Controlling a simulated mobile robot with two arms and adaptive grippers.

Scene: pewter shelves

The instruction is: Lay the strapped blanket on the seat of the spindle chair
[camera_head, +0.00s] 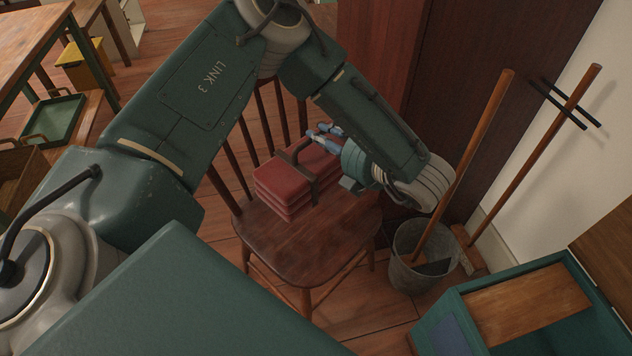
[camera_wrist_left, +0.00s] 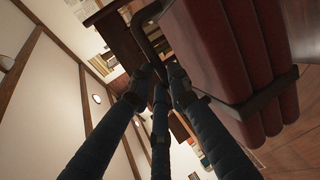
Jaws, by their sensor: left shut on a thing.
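The strapped blanket (camera_head: 285,183) is a dark red folded stack with a brown strap and a carrying handle. In the head view it appears level at the rear of the seat of the spindle chair (camera_head: 300,240). I cannot tell whether it rests on the seat or hangs just above it. My left gripper (camera_head: 322,136) is shut on the blanket's handle from the right. In the left wrist view the blanket (camera_wrist_left: 225,50) fills the upper right, with the gripper's dark fingers (camera_wrist_left: 160,84) by the handle. My right gripper is not in view.
A metal bucket (camera_head: 425,265) with a wooden-handled tool stands right of the chair, beside a broom (camera_head: 540,150). A teal cabinet (camera_head: 440,330) is at lower right. Benches with a green tray (camera_head: 55,118) are at left. My left arm hides part of the chair's spindle back.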

